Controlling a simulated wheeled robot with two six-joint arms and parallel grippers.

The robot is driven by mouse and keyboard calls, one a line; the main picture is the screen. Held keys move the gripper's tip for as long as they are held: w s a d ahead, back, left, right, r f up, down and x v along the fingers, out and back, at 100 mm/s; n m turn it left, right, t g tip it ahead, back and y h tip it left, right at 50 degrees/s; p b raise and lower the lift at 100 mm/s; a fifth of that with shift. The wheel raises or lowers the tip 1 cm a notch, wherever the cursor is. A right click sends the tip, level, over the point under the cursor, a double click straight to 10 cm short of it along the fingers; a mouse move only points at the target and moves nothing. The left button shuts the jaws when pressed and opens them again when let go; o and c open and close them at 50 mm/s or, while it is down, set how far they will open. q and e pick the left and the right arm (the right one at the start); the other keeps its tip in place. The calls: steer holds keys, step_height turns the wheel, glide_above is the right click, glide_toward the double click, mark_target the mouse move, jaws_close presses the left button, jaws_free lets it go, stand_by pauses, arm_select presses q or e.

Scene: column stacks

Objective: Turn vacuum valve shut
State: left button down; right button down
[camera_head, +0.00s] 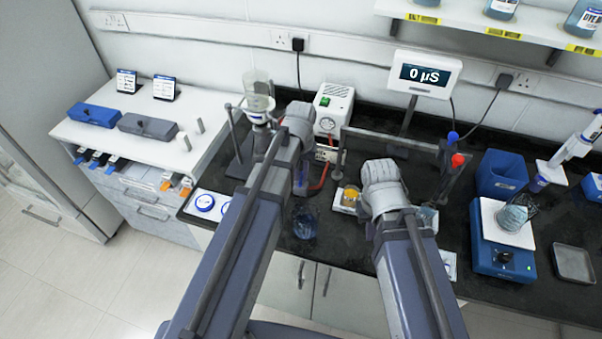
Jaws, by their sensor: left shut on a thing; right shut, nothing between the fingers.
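My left gripper (300,116) is over the bench beside the white vacuum pump (332,108), which has a gauge and a green switch. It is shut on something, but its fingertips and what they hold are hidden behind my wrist. I cannot make out the valve clearly. A small labelled part (326,153) with a red hose (320,178) sits just right of this wrist, below the pump. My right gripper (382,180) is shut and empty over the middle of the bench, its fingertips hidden.
A glass funnel (258,88) stands in a clamp stand left of my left wrist. A rack (395,142) with blue and red knobs stands behind my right wrist. A meter (424,74) reads 0 µS.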

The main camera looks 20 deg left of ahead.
mark_target(301, 178)
arm_select(q)
steer(key=shift+m, duration=0.9)
steer(key=c, duration=0.9)
jaws_free()
steer(key=shift+r, duration=0.15)
arm_select(e)
steer(key=shift+r, duration=0.15)
arm_select(q)
step_height(301, 178, up, 8)
steer(key=p, duration=0.8)
steer(key=shift+f, duration=0.2)
arm_select(e)
step_height(301, 178, up, 8)
steer(key=shift+f, duration=0.25)
arm_select(q)
steer(key=shift+s+f, duration=0.1)
steer(key=shift+f, duration=0.05)
arm_select(e)
steer(key=shift+s, duration=0.1)
